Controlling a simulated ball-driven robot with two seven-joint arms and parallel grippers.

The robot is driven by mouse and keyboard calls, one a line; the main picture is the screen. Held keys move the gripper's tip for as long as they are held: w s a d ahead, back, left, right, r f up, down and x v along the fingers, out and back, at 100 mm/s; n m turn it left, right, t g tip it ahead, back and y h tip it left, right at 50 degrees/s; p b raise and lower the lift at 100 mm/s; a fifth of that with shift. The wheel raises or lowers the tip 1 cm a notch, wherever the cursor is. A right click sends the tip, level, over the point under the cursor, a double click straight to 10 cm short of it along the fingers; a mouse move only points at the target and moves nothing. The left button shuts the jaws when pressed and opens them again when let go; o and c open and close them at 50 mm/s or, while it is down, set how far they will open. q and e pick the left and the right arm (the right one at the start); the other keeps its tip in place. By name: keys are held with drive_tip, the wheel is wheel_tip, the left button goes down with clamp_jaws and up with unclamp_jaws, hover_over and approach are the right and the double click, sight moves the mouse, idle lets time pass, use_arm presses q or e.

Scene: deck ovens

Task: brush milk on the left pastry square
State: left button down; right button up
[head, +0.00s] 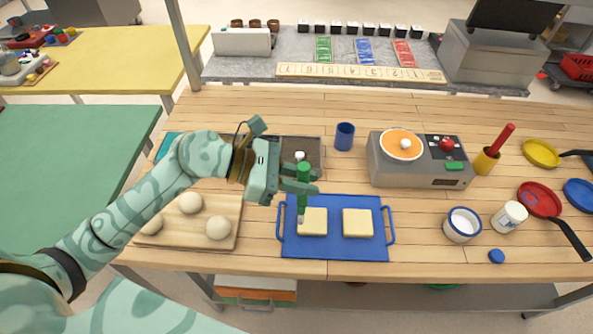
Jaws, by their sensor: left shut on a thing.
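My left gripper (295,185) is shut on a green brush (303,177), held upright with its tip down. The brush tip is at the left edge of the left pastry square (313,221); I cannot tell whether it touches. The right pastry square (357,223) lies beside it. Both pale squares lie on a blue tray (335,249) with a handle at each side. A white bowl with a blue rim (463,225) stands right of the tray and holds something white. My right gripper is not in view.
Dough balls (190,203) lie on a wooden board (239,212) left of the tray. A grey appliance (388,172), a blue cup (344,136), a white jar (509,217), a blue cap (496,256) and a red pan (539,199) stand around. Bare wood lies between tray and bowl.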

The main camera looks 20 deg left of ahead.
sight(303, 198)
use_arm(q)
drive_tip(key=shift+a, duration=0.2)
drive_tip(key=shift+w+d+f+b, duration=0.1)
drive_tip(key=shift+d+f+b, duration=0.1)
drive_tip(key=shift+f+b, duration=0.4)
wheel_tip(303, 198, down, 3)
drive_tip(key=shift+r+b, duration=0.1)
drive_tip(key=shift+b, duration=0.9)
drive_tip(key=shift+f+b, duration=0.35)
drive_tip(key=shift+f, duration=0.1)
drive_tip(key=shift+f, duration=0.15)
drive_tip(key=shift+f+b, duration=0.3)
drive_tip(key=shift+b, duration=0.05)
